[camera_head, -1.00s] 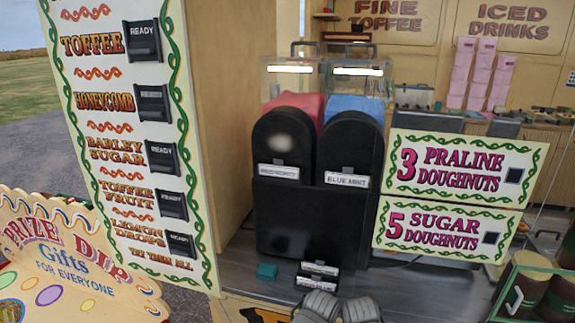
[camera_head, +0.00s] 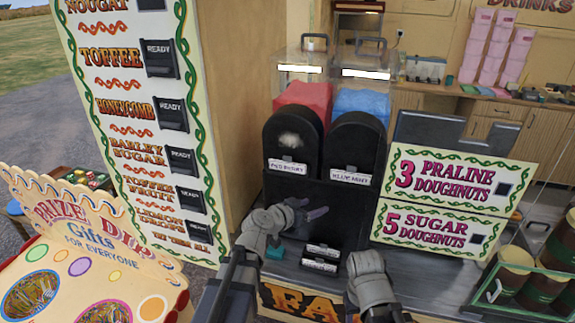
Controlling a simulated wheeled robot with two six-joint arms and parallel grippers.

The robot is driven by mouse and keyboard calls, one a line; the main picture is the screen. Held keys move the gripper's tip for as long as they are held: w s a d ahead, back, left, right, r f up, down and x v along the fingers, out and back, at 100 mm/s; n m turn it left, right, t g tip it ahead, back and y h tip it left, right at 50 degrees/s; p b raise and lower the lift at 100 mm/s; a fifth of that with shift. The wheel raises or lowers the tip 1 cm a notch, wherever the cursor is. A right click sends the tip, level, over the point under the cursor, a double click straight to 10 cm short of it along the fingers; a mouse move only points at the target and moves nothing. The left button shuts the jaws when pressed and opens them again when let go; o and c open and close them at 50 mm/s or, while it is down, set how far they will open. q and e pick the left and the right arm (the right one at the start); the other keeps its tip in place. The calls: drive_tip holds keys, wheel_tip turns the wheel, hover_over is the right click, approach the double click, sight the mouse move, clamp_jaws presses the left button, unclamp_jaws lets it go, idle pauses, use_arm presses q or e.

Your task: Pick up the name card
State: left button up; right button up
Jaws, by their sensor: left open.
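White name cards with dark lettering show on the black dispenser: one (camera_head: 288,166) under the red hopper, one (camera_head: 350,177) under the blue hopper. Two more cards (camera_head: 321,256) stand in dark holders on the counter at the dispenser's foot; their lettering is too small to read. My left gripper (camera_head: 308,209) is open and empty in front of the dispenser's lower part, above and left of the counter cards. My right arm's grey end (camera_head: 370,280) is low, right of the counter cards; its fingers cannot be made out.
A small teal block (camera_head: 275,252) lies on the counter beside my left wrist. A tall price board (camera_head: 150,130) stands at the left, doughnut signs (camera_head: 450,185) at the right. A green-framed rack (camera_head: 520,275) with jars is at the far right. The counter right of my right arm looks clear.

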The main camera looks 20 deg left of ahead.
use_arm(q)
drive_tip(key=w+a+r+n+t+y, duration=0.2)
drive_tip(key=w+a+r+t+y, duration=0.15)
drive_tip(key=a+r, duration=0.2)
drive_tip(key=n+t+y, duration=0.2)
drive_tip(key=y, duration=0.1)
approach(287, 159)
drive_tip(key=w, duration=0.1)
drive_tip(key=shift+h, duration=0.25)
drive_tip(key=shift+w+f+b, duration=0.1)
drive_tip(key=shift+w+b, duration=0.4)
drive_tip(key=shift+w, duration=3.5)
drive_tip(key=shift+s, duration=0.1)
drive_tip(key=shift+c, duration=0.3)
drive_tip(key=c, duration=1.1)
